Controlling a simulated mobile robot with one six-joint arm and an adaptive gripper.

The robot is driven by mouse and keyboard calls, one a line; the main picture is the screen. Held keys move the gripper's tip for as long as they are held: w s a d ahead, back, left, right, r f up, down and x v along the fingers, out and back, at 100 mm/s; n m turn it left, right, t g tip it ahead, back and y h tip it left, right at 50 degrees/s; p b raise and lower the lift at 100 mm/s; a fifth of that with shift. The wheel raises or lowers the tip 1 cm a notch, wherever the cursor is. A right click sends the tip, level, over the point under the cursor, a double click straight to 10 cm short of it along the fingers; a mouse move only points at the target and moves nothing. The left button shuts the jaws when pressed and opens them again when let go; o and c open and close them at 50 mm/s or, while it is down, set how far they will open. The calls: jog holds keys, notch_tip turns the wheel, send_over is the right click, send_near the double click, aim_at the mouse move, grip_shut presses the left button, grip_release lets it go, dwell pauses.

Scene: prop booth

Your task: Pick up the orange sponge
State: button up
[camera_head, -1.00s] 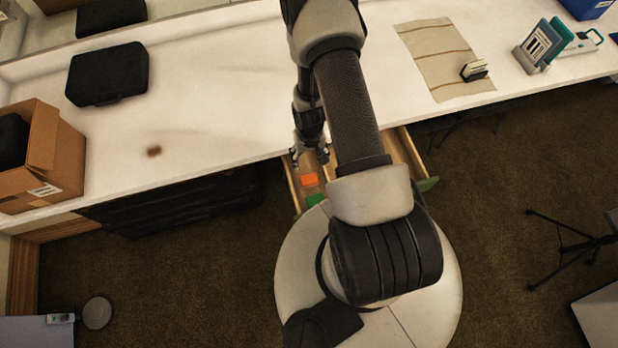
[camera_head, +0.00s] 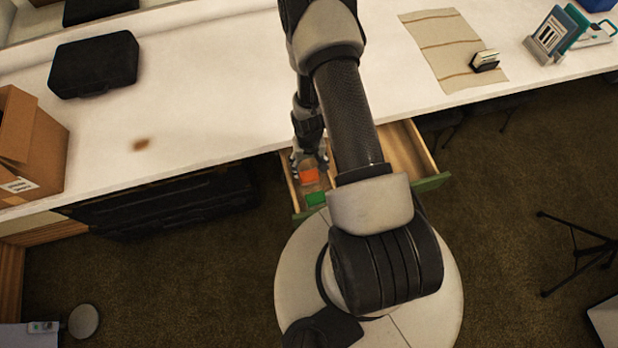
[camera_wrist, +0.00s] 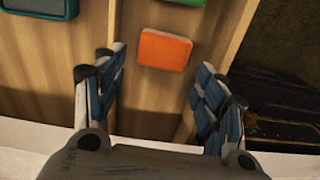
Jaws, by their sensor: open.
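The orange sponge (camera_wrist: 165,50) lies in the open wooden drawer (camera_wrist: 210,16), close to a drawer divider or side wall. It also shows in the head view (camera_head: 309,176), partly below my gripper. My gripper (camera_wrist: 158,88) is open and empty. In the wrist view its two blue-padded fingers stand left and right of the sponge's near side, with the sponge a little beyond the fingertips. In the head view my gripper (camera_head: 308,163) is over the back of the drawer. My arm hides much of the drawer's middle.
A green sponge-like block (camera_head: 316,198) lies in front of the orange sponge in the drawer. A dark teal-edged item (camera_wrist: 40,8) is in the neighbouring part. The white counter edge (camera_wrist: 50,135) is close behind my gripper. The drawer's right part (camera_head: 408,155) looks empty.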

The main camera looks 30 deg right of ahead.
aim_at(309, 174)
jog(key=f+b, duration=0.4)
jog(key=b, duration=0.1)
jog(key=shift+s+a+f, duration=0.2)
jog(key=shift+f, duration=0.2)
jog(key=shift+r, duration=0.15)
jog(key=shift+c, duration=0.2)
jog(key=c, duration=0.6)
notch_tip(309, 174, up, 20)
jog(key=p, duration=1.6)
jog(key=shift+p, duration=0.35)
